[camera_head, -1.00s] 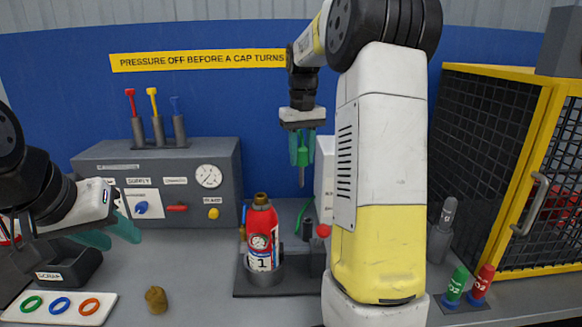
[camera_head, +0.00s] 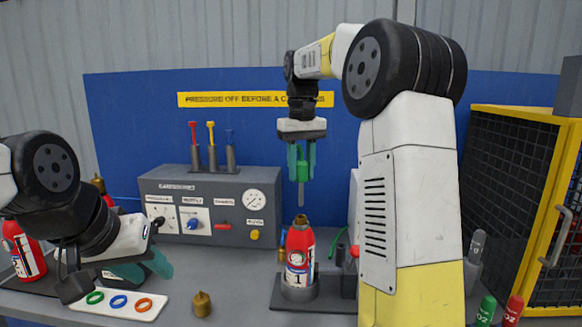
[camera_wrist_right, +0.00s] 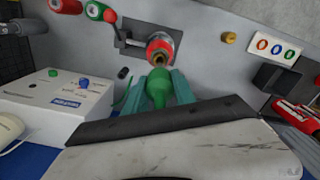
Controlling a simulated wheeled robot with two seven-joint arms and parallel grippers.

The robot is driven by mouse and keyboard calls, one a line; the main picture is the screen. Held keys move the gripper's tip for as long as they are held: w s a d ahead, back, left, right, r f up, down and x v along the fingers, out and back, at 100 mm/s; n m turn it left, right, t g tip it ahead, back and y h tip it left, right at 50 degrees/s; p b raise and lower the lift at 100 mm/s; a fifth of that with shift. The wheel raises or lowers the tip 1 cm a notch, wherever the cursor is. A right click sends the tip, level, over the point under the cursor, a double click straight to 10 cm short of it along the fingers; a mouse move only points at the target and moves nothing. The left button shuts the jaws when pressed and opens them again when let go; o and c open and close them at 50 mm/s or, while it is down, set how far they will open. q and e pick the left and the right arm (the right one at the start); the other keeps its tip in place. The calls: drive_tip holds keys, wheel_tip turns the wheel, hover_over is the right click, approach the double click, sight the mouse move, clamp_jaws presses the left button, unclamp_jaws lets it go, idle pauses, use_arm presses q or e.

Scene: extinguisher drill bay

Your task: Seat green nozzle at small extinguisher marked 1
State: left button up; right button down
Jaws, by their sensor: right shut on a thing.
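The small red extinguisher marked 1 (camera_head: 299,258) stands upright in a dark holder on the bench, its brass neck open at the top. My right gripper (camera_head: 302,165) is shut on the green nozzle (camera_head: 302,170), which hangs with its thin grey tip pointing down above the extinguisher neck, apart from it. In the right wrist view the green nozzle (camera_wrist_right: 159,88) sits between the teal fingers, with the extinguisher neck (camera_wrist_right: 160,50) just beyond it. My left gripper (camera_head: 150,268) is at the left, over the bench, its teal fingers partly overlapping in view; nothing shows between them.
A control panel (camera_head: 212,205) stands behind left. A tray with coloured rings (camera_head: 118,313) and a brass piece (camera_head: 202,304) lie at front left. Another red extinguisher (camera_head: 24,250) is far left. A yellow-framed mesh cage (camera_head: 512,170) and small green and red cylinders (camera_head: 487,310) are at right.

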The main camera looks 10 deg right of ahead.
sight(301, 205)
drive_tip(key=shift+f, duration=4.9)
drive_tip(key=c, duration=0.9)
unclamp_jaws()
drive_tip(key=shift+c, duration=0.2)
wheel_tip(301, 205, up, 7)
drive_tip(key=shift+r, duration=0.4)
